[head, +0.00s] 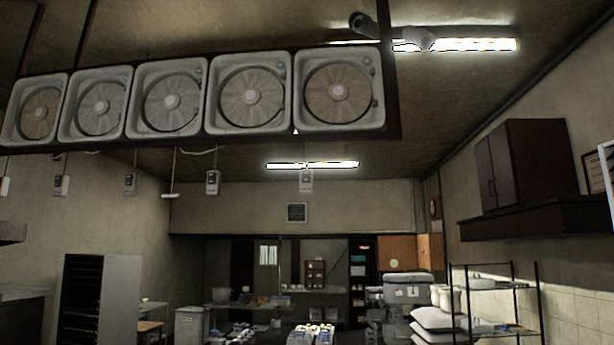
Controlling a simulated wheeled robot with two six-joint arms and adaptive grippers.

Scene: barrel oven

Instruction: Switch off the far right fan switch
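A row of box fans (252,93) hangs in a dark frame across the upper left. Below it, several small grey switch boxes hang down in a line. The far right switch box (306,182) hangs below the far right fan (338,90), just under a lit ceiling lamp. Its switch position is too small to tell. Another switch box (212,183) hangs to its left. Neither of my grippers can be made out in the head view, and nothing is seen touching the switches.
A dark wall cabinet (522,165) and hood (535,218) are on the right wall. A wire shelf (497,285) with white sacks (436,319) stands below. A tall dark rack (83,298) stands at left. Tables and shelves fill the back. The air around the far right switch looks clear.

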